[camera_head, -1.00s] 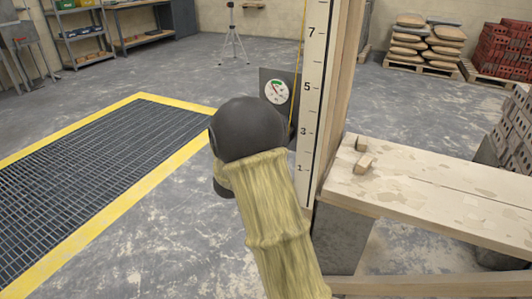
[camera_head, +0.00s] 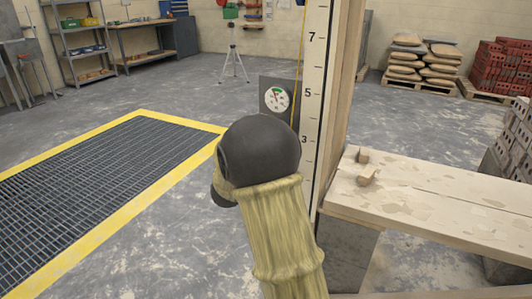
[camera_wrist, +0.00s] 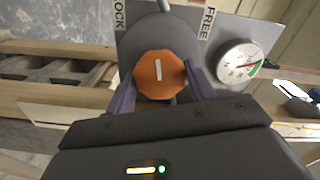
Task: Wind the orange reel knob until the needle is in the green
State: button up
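The orange reel knob (camera_wrist: 159,74) faces me in the wrist view, its white mark nearly upright. My gripper (camera_wrist: 161,84) has one dark finger on each side of it, close against its edges; it looks shut on the knob. The round white gauge (camera_wrist: 236,62) sits right of the knob, with a green band at its lower right. Its thin needle seems to point right, near the band's upper end; its exact place is hard to read. There my arm hides the knob and gripper.
A grey plate carries LOCK and FREE labels (camera_wrist: 208,23). A numbered staff (camera_head: 313,90) stands beside the gauge. A plank bench (camera_head: 430,205) with small wood blocks is at right. A yellow-edged floor grate (camera_head: 100,185) lies left.

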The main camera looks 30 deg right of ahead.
jog(key=o, duration=0.4)
jog(key=shift+o, duration=0.2)
jog(key=p+v, duration=0.3)
jog(key=v, duration=1.4)
jog(key=shift+s, duration=0.2)
jog(key=shift+a, duration=0.15)
